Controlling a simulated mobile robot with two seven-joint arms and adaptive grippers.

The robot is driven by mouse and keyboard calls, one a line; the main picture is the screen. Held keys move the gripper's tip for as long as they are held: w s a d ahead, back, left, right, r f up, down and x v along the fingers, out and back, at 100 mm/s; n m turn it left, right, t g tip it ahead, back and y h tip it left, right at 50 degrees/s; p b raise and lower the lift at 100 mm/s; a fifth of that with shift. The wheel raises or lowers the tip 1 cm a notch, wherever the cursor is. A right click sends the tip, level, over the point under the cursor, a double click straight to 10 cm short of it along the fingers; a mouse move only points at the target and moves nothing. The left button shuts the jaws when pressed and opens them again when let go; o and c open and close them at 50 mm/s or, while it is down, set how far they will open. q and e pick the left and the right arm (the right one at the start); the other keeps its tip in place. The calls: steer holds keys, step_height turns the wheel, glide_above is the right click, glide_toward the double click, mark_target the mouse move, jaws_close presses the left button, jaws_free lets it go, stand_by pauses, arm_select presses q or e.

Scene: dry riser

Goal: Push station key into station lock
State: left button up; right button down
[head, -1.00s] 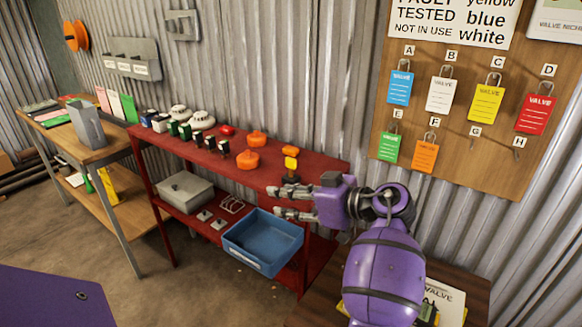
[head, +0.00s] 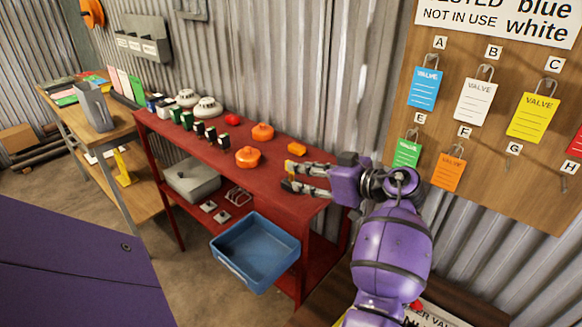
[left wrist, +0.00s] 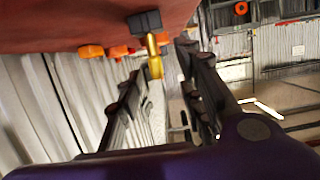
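A small upright piece with a yellow-brass upper part (head: 289,166) stands near the right end of the red bench. In the left wrist view its brass part (left wrist: 154,58) rises from a dark block (left wrist: 145,21) set against the red bench top. I take these for the station key and lock, but cannot tell how deep one sits in the other. My left gripper (head: 289,177) is open at this piece, its fingers apart. In the left wrist view the brass part shows between the left gripper's fingers (left wrist: 160,68), with no clear contact. My right gripper is out of view.
The red bench (head: 262,182) carries orange handwheel-like parts (head: 248,157), an orange block (head: 297,148) and several small dark items. A blue bin (head: 255,250) sits below. The tag board (head: 480,195) hangs on the wall at right.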

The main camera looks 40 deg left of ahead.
mark_target(291, 175)
arm_select(q)
steer(key=x, duration=0.2)
steer(key=p+x, duration=0.1)
steer(key=shift+w+a+f, duration=0.1)
steer(key=shift+w+a, duration=0.2)
steer(key=shift+w, duration=0.1)
steer(key=shift+a+f, duration=0.15)
steer(key=shift+a, duration=0.1)
steer(key=shift+c, duration=0.6)
jaws_close()
